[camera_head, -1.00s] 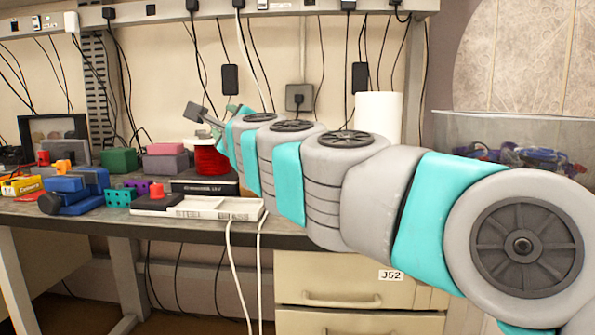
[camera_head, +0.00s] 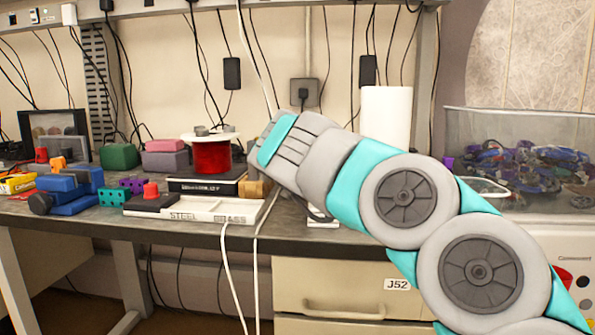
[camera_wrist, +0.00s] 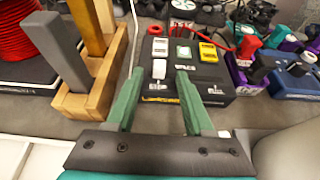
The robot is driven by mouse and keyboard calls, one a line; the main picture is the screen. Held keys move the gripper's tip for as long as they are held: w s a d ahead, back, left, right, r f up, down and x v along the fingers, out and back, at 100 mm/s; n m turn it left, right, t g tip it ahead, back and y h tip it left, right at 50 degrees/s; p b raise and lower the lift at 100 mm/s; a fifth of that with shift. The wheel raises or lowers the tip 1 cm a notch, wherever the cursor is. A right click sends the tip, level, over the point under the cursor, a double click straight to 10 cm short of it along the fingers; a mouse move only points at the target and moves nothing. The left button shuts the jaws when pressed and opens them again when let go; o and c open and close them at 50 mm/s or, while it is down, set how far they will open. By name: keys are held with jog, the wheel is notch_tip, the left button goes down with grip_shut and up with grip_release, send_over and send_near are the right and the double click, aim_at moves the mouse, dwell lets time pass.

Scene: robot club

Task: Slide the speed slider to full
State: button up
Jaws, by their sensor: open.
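In the wrist view, a black control box (camera_wrist: 205,83) lies ahead of my gripper. I cannot tell for sure which is the speed slider. My gripper (camera_wrist: 158,76) is open, its two green fingers apart and nothing held. The fingertips point towards the box, with the white cap between them in the picture; contact is not seen. In the head view my arm hides the gripper and the box.
A wooden block with upright pieces (camera_wrist: 80,95) stands close left of my fingers, with a red spool (camera_wrist: 35,35) beyond. Blue parts (camera_wrist: 295,85) lie to the right. In the head view, a white tray (camera_head: 215,208) sits at the bench's front; a clear bin (camera_head: 480,125) stands right.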

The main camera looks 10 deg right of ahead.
jog(key=shift+x, duration=1.9)
jog(key=shift+c, duration=0.2)
grip_shut()
